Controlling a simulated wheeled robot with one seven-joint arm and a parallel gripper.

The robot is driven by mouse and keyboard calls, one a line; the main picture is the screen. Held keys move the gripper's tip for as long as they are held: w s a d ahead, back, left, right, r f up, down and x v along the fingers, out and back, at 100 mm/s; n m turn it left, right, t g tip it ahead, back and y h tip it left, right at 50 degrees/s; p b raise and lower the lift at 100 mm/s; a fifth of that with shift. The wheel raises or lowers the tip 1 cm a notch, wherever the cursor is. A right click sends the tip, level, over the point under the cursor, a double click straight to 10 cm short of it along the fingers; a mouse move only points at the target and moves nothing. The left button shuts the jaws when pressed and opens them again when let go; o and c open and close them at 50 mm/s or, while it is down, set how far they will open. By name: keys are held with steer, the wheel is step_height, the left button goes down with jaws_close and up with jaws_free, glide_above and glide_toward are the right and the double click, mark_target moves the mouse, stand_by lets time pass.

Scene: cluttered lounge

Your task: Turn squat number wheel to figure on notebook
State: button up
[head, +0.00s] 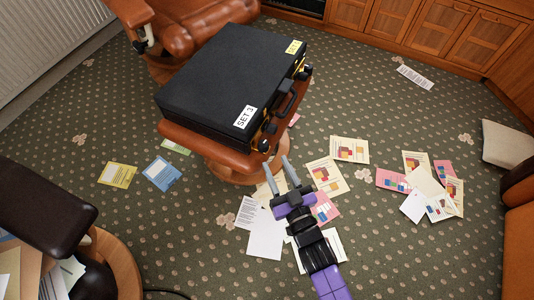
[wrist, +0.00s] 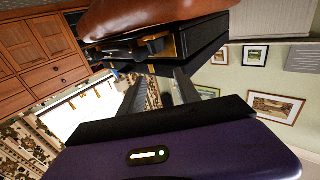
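A black briefcase (head: 215,85) with a "SET 3" label (head: 245,117) lies shut on a brown leather footstool (head: 190,138). Its front side, facing right, has a handle (head: 288,100) and brass-coloured latches. Small dark knob-like parts (head: 264,145) sit by the near latch, and more (head: 305,72) by the far one. I cannot tell which is the squat number wheel, and no figures are readable. No notebook can be made out for certain. My gripper (head: 278,164) is open and empty, just in front of the case's near corner. The wrist view shows the case's dark side (wrist: 190,45) beyond the fingers.
Papers and cards (head: 430,190) lie scattered on the patterned carpet, several beneath my arm. A brown armchair (head: 185,25) stands behind the footstool. Dark furniture (head: 40,205) is at lower left, an orange-brown seat (head: 518,230) at right. Wooden cabinets (head: 440,35) line the back.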

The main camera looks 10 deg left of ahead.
mark_target(266, 148)
steer(key=shift+m, duration=0.3)
steer(key=shift+w+a+f+b, duration=0.25)
steer(key=shift+w+a+f, duration=0.25)
steer(key=shift+w, duration=0.65)
steer(key=shift+w+a+f+b, duration=0.3)
steer(key=shift+w+a, duration=0.45)
steer(key=shift+w, duration=0.4)
steer(key=shift+w+a+f+b, duration=0.2)
steer(key=shift+w+a+f, duration=0.35)
steer(key=shift+w, duration=0.6)
steer(key=shift+r, duration=0.1)
jaws_close()
